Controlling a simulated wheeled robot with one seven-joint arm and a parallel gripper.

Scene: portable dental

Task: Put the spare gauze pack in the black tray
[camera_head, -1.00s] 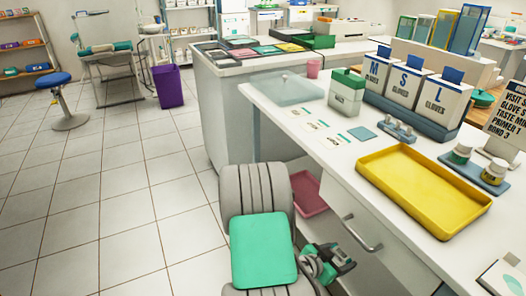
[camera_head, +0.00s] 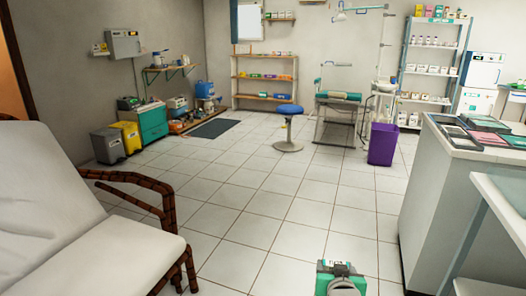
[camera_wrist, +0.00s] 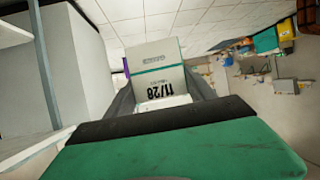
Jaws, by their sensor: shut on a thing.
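My gripper (camera_head: 341,272) shows at the bottom of the head view, over the tiled floor. In the wrist view its dark fingers (camera_wrist: 160,95) are shut on a white pack with a green stripe and the print "11/28" (camera_wrist: 158,82), which I take to be the gauze pack. Its lower part is hidden by my gripper. Dark flat trays (camera_head: 449,119) lie on the white counter at the right of the head view, beside a pink one. Which of them is the black tray is hard to tell at this distance. The pack is well apart from them.
The white counter (camera_head: 440,195) and a nearer pale worktop (camera_head: 505,195) stand at the right. A white armchair (camera_head: 60,215) fills the near left. A purple bin (camera_head: 383,144) and a blue stool (camera_head: 288,112) stand farther back. Open tiled floor lies between.

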